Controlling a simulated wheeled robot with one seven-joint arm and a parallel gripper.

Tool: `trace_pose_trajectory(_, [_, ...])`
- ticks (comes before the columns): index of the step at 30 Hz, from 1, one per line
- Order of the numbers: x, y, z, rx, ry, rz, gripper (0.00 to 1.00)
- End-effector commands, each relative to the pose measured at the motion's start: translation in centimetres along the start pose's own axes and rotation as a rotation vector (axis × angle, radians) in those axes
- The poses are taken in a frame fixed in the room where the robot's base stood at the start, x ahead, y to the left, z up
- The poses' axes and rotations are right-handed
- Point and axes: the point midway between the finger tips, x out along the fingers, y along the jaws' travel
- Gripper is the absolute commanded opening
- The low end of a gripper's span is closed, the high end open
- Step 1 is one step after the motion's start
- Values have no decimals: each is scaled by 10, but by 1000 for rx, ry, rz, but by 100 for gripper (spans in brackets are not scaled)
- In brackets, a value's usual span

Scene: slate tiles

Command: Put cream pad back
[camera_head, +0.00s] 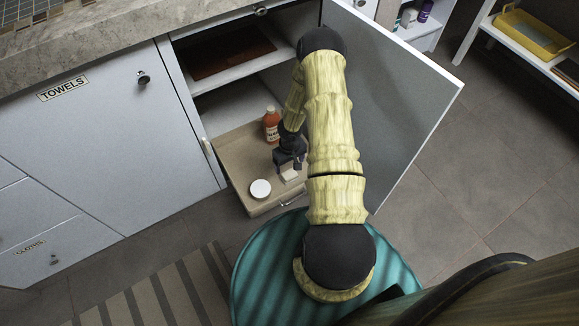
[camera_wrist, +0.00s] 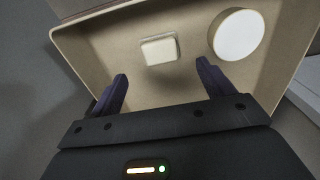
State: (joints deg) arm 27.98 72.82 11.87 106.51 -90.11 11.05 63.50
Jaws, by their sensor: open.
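The cream pad (camera_wrist: 160,50) lies flat on the floor of a beige pull-out drawer, seen in the wrist view; in the head view the pad (camera_head: 289,175) shows just below my gripper. My gripper (camera_wrist: 160,84) is open and empty, its two dark fingers spread over the drawer (camera_wrist: 92,52). The pad lies beyond the fingertips, roughly in line with the gap between them. In the head view my gripper (camera_head: 288,163) is above the same drawer (camera_head: 238,160), partly covering its inside.
A white round lid or jar (camera_head: 260,188) and an orange bottle (camera_head: 271,124) are in the drawer. The open cabinet door (camera_head: 395,100) stands right of my arm. A shelf with a brown tray (camera_head: 232,52) is above. A striped mat (camera_head: 165,290) lies on the floor.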

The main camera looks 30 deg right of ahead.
Motion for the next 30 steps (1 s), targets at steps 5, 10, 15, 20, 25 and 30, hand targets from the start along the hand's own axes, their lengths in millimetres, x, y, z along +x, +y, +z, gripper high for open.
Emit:
trace_pose_trajectory(5, [-32,0,0,0,1,0,81])
trace_pose_trajectory(10, [-40,0,0,0,-1,0,81])
trace_pose_trajectory(15, [-39,0,0,0,-1,0,81])
trace_pose_trajectory(20, [-39,0,0,0,-1,0,81])
trace_pose_trajectory(25, [-39,0,0,0,0,0,81])
trace_pose_trajectory(30, [-52,0,-3,-3,4,12,81])
